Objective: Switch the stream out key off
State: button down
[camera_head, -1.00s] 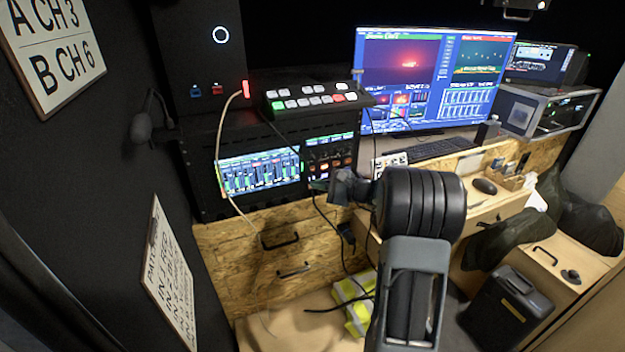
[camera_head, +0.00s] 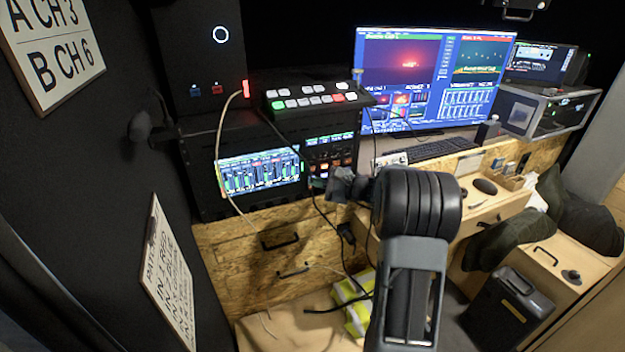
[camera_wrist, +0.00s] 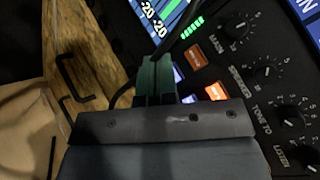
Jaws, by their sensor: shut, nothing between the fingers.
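A rack panel with lit keys and knobs (camera_head: 331,153) stands left of the monitor, just above and beyond my gripper (camera_head: 322,184). In the wrist view, my gripper (camera_wrist: 154,62) is shut and empty, its fingertips close to the panel's lower-left part. An upper orange-lit key (camera_wrist: 194,55) and a lower orange-lit key (camera_wrist: 216,91) are to the right of the fingers. A blue-white lit key (camera_wrist: 180,100) is partly hidden by the fingers. No readable label tells which key is stream out. I cannot tell whether the fingers touch the panel.
Knobs marked main, speaker, tone to and listen (camera_wrist: 267,70) line the panel's right side. A black cable crosses near the fingertips. A level-meter screen (camera_head: 258,172) is left of the panel. A switcher (camera_head: 315,97) sits above. Wooden drawers (camera_head: 262,232) are below.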

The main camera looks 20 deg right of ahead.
jog(key=shift+w, duration=0.1)
dwell(0.3)
jog(key=shift+s+b, duration=0.3)
jog(key=shift+s, duration=0.4)
jog(key=shift+s, duration=0.1)
jog(key=shift+s+b, duration=0.5)
jog(key=shift+s, duration=2.4)
